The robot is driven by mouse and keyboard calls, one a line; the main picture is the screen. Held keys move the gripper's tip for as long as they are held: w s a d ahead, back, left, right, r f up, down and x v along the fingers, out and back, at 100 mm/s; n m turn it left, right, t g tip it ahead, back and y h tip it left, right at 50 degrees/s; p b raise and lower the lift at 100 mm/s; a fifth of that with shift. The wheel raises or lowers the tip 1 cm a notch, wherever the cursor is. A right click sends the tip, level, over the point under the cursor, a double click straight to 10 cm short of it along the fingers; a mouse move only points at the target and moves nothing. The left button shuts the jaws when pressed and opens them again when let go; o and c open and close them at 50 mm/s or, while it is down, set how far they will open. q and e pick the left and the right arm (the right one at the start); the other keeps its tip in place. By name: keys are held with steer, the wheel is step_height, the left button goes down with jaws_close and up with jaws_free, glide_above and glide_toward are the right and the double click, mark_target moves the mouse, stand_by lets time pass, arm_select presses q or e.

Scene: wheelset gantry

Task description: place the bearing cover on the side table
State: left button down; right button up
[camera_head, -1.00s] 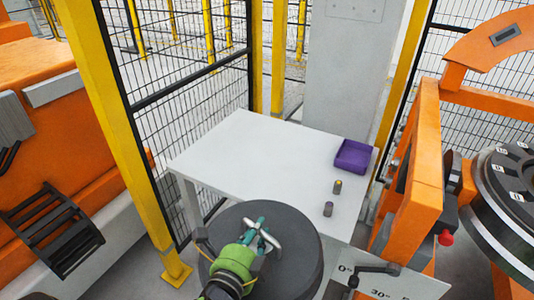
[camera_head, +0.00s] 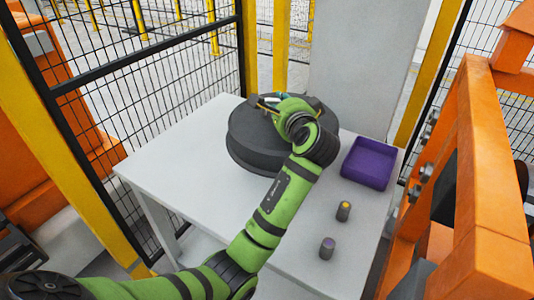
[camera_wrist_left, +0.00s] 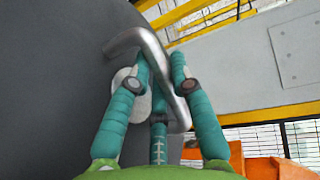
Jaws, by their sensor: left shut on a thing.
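The bearing cover (camera_head: 252,138) is a thick dark grey disc. In the head view it is over the back middle of the white side table (camera_head: 175,167), lying roughly flat. I cannot tell whether its underside touches the tabletop. My left gripper (camera_head: 272,102) is at the top of the cover, partly hidden by my green wrist. In the left wrist view its teal fingers (camera_wrist_left: 158,78) are closed around the bent metal handle (camera_wrist_left: 152,52) of the cover, whose dark face (camera_wrist_left: 55,75) fills the left side. My right gripper is not in view.
A purple bin (camera_head: 368,163) stands at the table's right edge. Mesh fencing (camera_head: 160,100) is behind left; an orange frame (camera_head: 480,170) is at right.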

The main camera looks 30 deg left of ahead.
mark_target(253, 141)
arm_select(q)
steer(key=s+a+f+p, duration=0.1)
steer(key=s+a+f, duration=0.5)
steer(key=a+f, duration=0.4)
steer(key=shift+f, duration=0.2)
steer(key=c, duration=1.5)
jaws_free()
steer(key=shift+s+f, duration=0.1)
steer(key=shift+f, duration=0.1)
steer(key=o, duration=0.4)
steer(key=shift+r, duration=0.15)
steer(key=v, duration=1.2)
